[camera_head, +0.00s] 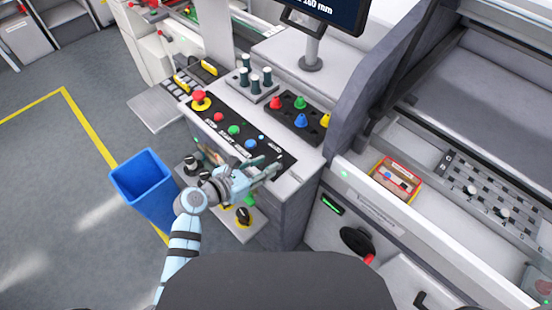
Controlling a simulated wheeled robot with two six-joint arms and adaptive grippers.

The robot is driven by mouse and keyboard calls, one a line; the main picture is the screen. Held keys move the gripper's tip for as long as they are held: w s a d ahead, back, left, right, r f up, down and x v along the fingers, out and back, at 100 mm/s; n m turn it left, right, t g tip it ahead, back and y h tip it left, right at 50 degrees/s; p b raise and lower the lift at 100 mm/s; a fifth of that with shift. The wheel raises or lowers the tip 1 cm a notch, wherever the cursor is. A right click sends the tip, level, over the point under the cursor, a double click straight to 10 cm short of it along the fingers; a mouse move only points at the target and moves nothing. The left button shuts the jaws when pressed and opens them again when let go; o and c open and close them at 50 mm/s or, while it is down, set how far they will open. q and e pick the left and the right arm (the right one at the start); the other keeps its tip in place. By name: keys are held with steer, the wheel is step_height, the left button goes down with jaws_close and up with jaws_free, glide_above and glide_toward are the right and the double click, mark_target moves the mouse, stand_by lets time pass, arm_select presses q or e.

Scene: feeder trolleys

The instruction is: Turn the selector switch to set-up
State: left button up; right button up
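A sloping black control panel (240,128) on the grey console carries a red mushroom button (200,97), a red button (218,117), a green button (233,130) and small labels too blurred to read. A black knob on a yellow base (243,216) sits on the lower shelf, and another dark knob (192,165) is left of my wrist. I cannot tell which control is the selector switch or its setting. My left gripper (273,168) is over the panel's lower right end, fingers apart and nothing visible between them, hiding part of the panel. My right gripper is out of view.
A blue bin (143,180) stands on the floor left of the console. A tray of coloured pegs (297,118), a block with dark cylinders (253,84) and a monitor (325,14) are behind the panel. A machine with a black rotary handle (357,241) is at right.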

mark_target(276, 160)
arm_select(q)
steer(key=b+x, duration=0.1)
steer(key=x, duration=0.4)
steer(key=shift+w+d+f, duration=0.2)
steer(key=shift+f, duration=0.05)
